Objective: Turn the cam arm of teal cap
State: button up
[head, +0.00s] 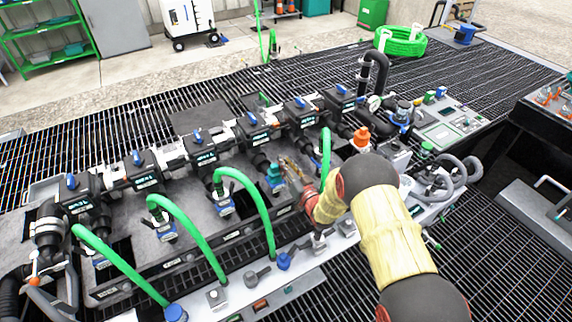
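A teal cap (274,171) sits on a fitting in front of the black manifold, in the middle of the head view. Its cam arm is too small to make out. My gripper (286,166) is just to the right of the teal cap, reaching in from the lower right. Its fingertips look very near the cap, but I cannot tell whether they touch it. The fingers are too small and dark to show whether they are open or shut.
Green hoses (247,190) arch over the manifold's front on both sides of the cap. An orange cap (361,136) stands to the right, near my arm. A blue cap (284,260) is on the front rail. Black valve bodies (203,151) with blue handles line the back.

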jog(key=v, duration=0.8)
dwell(0.4)
jog(key=shift+w+r, duration=0.1)
jog(key=shift+w, duration=0.05)
jog(key=w+d+r+g+h, duration=0.1)
jog(key=d+r+h, duration=0.1)
jog(key=d+r, duration=0.35)
jog(key=w+d+r+h, duration=0.2)
jog(key=r, duration=0.6)
jog(key=s+d+r+m+g+h, duration=0.1)
jog(key=s+d+r+g+h, duration=0.15)
jog(key=s+d+r, duration=0.45)
jog(key=s+d+r+g+h, duration=0.1)
jog(key=s+d+r+g, duration=0.1)
jog(key=s, duration=1)
jog(key=s+d+r+m+g+p, duration=0.1)
jog(key=s+d+r+g, duration=0.1)
jog(key=s, duration=1.1)
jog(key=s+d+r+g+h, duration=0.1)
jog(key=s+r, duration=0.3)
jog(key=s, duration=0.8)
jog(key=shift+s+d+m+g+h+p, duration=0.15)
jog(key=shift+d+m+g+h+p, duration=0.2)
jog(key=shift+d+g, duration=0.3)
